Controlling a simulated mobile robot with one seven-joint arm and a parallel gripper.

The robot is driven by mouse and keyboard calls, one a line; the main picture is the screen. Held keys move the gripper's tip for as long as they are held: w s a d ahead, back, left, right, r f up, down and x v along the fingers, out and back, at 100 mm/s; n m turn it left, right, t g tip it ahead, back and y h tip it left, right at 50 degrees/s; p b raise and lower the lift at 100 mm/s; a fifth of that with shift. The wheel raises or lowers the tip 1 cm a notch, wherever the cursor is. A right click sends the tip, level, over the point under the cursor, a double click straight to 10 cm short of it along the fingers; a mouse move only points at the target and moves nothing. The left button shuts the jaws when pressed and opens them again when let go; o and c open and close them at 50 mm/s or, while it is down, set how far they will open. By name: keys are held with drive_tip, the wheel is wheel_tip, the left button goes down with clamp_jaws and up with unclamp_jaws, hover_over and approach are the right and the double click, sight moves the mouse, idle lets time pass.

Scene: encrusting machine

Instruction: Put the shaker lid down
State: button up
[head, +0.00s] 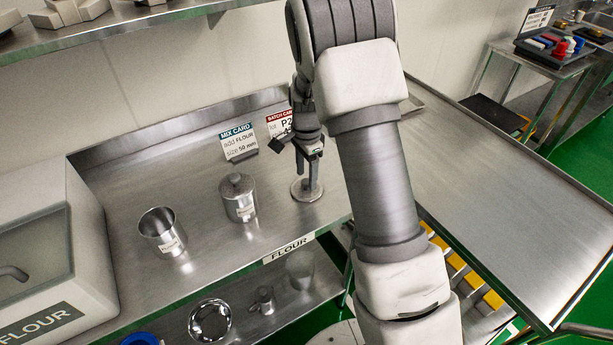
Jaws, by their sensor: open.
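The shaker lid (301,193) is a round, flat metal disc lying on the steel counter (200,280), right of the metal canisters. My gripper (309,176) points down directly over the lid, with its fingers reaching close to the lid's top. The gripper is open. The fingers and the arm hide part of the lid's middle, so I cannot tell whether a finger touches it. A metal canister with a knobbed top (238,197) stands left of the lid. An open metal cup (162,231) stands further left.
The mix card (238,143) and batch card (280,124) stand behind the lid. The white flour machine (50,240) fills the left end. A lower shelf holds a shiny bowl (210,320) and small metal parts. Counter around the lid is mostly clear.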

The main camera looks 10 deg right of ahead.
sight(307, 181)
drive_tip(key=s+r+n+t, duration=0.15)
drive_tip(key=s+r, duration=0.25)
drive_tip(key=r, duration=1.3)
drive_tip(key=s+r+n+t, duration=0.1)
drive_tip(key=s+r+n, duration=0.2)
drive_tip(key=s, duration=0.4)
drive_tip(key=s+r+n+t, duration=0.1)
drive_tip(key=s+r+n, duration=0.2)
drive_tip(key=s+n, duration=0.2)
drive_tip(key=s+r+n+t, duration=0.2)
drive_tip(key=s+n, duration=0.3)
drive_tip(key=s, duration=0.6)
drive_tip(key=shift+r+p, duration=0.3)
drive_tip(key=shift+r, duration=0.1)
drive_tip(key=shift+c, duration=0.9)
drive_tip(key=shift+a, duration=0.1)
